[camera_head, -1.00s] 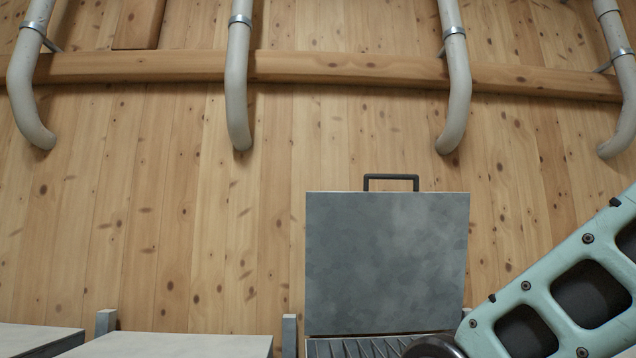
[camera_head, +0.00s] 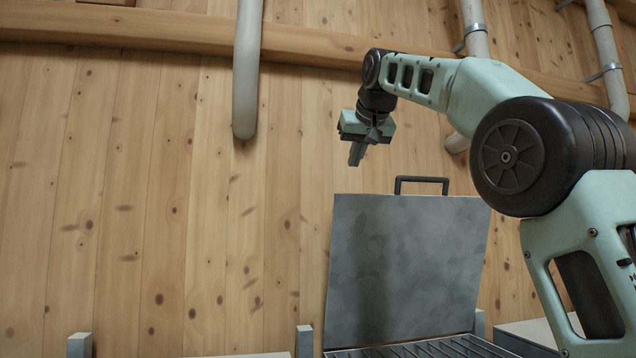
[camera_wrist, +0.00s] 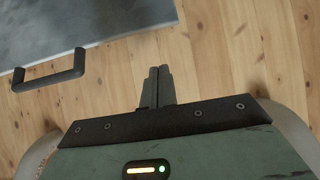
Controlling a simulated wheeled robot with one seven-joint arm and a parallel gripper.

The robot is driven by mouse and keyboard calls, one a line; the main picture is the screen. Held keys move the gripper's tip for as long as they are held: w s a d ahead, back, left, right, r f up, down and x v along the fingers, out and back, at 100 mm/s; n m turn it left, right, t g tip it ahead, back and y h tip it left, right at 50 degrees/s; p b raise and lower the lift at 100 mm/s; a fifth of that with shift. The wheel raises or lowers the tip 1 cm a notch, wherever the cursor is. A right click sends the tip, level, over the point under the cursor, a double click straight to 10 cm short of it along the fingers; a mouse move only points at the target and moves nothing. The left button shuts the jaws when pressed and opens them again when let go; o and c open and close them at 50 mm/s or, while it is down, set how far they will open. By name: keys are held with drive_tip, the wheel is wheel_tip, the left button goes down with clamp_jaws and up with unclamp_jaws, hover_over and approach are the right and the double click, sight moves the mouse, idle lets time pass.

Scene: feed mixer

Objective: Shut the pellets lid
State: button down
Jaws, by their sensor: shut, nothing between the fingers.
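A grey lid (camera_head: 400,270) stands raised and upright, open, in front of the wooden wall in the head view. A black handle (camera_head: 422,180) sits on its top edge. No label shows on it, so I cannot tell if it is the pellets lid. In the wrist view, the lid (camera_wrist: 90,25) and its handle (camera_wrist: 50,73) are at the upper left. My gripper (camera_head: 355,160) is shut and empty, pointing down, above and left of the handle in the head view. In the wrist view, my gripper (camera_wrist: 158,72) is right of the handle and apart from it.
A slatted grate (camera_head: 430,348) lies at the foot of the raised lid. Pale pipes (camera_head: 247,70) hang along the wall, with a wooden beam (camera_head: 310,45) behind them. Other closed pale tops (camera_head: 240,355) lie at the bottom edge. The wall space left of the lid is clear.

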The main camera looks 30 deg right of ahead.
sight(351, 194)
drive_tip(key=p+x, duration=0.1)
drive_tip(key=x, duration=0.1)
drive_tip(key=p+x, duration=0.1)
drive_tip(key=x, duration=0.2)
drive_tip(key=p+x, duration=0.1)
drive_tip(key=x, duration=0.2)
drive_tip(key=shift+s+f, duration=0.3)
drive_tip(key=shift+f, duration=0.1)
drive_tip(key=shift+s+a+f, duration=0.1)
drive_tip(key=shift+s+f, duration=0.05)
drive_tip(key=shift+s, duration=0.25)
drive_tip(key=shift+s+a+f, duration=0.1)
drive_tip(key=shift+s+f, duration=0.05)
drive_tip(key=shift+s, duration=0.2)
drive_tip(key=shift+f, duration=0.15)
